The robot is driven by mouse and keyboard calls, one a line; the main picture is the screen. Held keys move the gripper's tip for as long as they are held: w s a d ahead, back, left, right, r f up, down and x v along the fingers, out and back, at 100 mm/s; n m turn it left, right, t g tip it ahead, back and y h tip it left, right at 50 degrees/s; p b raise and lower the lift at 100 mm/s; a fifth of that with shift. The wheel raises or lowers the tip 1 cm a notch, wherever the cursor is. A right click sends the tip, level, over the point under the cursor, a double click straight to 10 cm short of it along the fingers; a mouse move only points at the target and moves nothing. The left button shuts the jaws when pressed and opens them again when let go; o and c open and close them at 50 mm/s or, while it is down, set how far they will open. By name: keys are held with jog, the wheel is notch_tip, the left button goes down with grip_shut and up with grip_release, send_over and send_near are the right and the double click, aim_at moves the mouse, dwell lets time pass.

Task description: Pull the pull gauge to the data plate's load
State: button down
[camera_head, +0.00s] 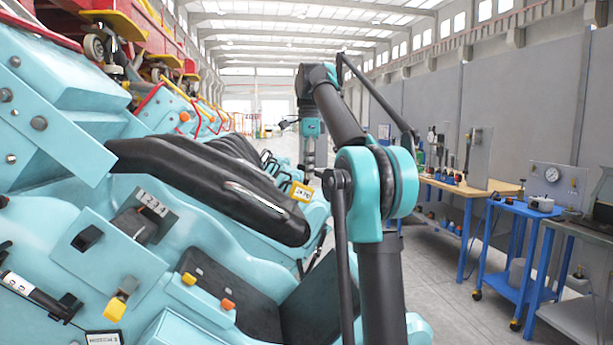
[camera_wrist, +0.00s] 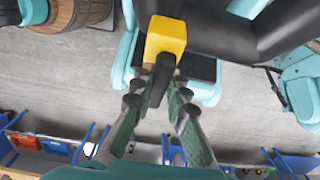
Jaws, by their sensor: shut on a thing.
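The pull gauge (camera_head: 301,192) is a yellow block with a small display, at the black padded restraint of a turquoise coaster seat in the head view. Its digits are too small to read. In the wrist view the yellow gauge (camera_wrist: 166,38) has a dark handle (camera_wrist: 162,84) pointing towards me. My gripper (camera_wrist: 158,92) is shut on this handle, one finger on each side. In the head view my gripper (camera_head: 307,170) hangs down just above the gauge. How the gauge joins the restraint is hidden. I cannot make out a data plate with a load.
Black restraints (camera_head: 215,185) and turquoise seats fill the left. A number plate (camera_head: 152,203) and a small white label (camera_head: 103,338) are on the near car. A wooden-topped bench (camera_head: 470,188) and blue carts (camera_head: 515,208) stand right. The grey floor between is clear.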

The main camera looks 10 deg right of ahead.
jog(key=c, duration=1.5)
grip_release()
